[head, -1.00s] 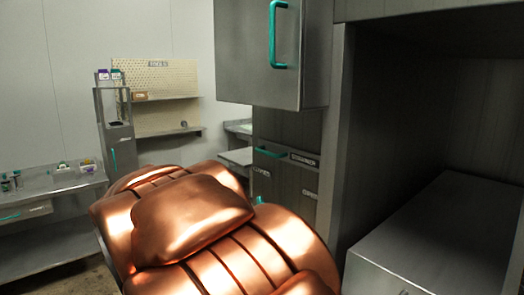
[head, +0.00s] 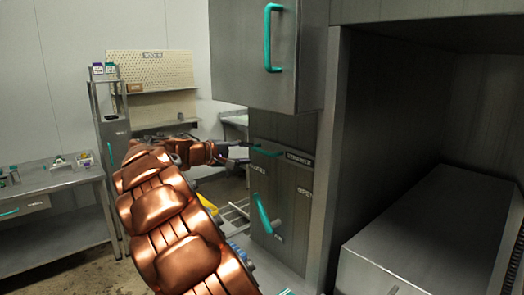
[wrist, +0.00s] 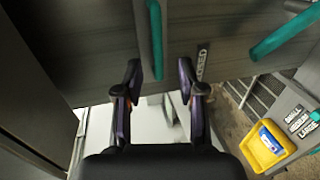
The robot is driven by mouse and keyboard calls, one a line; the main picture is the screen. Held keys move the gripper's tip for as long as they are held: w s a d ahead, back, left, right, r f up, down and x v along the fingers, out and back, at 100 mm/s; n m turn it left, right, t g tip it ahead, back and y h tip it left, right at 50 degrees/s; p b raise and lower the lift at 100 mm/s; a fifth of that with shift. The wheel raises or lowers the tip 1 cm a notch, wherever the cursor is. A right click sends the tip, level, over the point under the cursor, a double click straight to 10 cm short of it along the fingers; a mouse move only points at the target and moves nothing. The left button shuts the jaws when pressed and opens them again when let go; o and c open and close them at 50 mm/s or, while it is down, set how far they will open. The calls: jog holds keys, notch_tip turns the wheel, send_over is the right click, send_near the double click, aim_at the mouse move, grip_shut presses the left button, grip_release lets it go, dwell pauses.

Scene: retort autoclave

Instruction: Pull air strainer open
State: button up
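My gripper (head: 240,152) is at the left of the handle in the head view. In the wrist view my gripper (wrist: 160,74) is open, with a gap between each finger and the handle. A CLOSED label (wrist: 202,64) is just right of the fingers.
A second teal handle (head: 263,214) stands tilted below the strainer; another (head: 270,38) is on the cabinet door above. A large metal block (head: 430,235) sits in the chamber at right. A yellow bin (wrist: 265,147) is lower right in the wrist view. A bench (head: 55,185) stands left.

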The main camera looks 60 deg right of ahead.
aim_at(261, 152)
jog(key=shift+r+p+x, duration=0.2)
jog(key=shift+p+x, duration=1.15)
jog(key=shift+x, duration=2.65)
jog(key=shift+w, duration=0.15)
grip_shut()
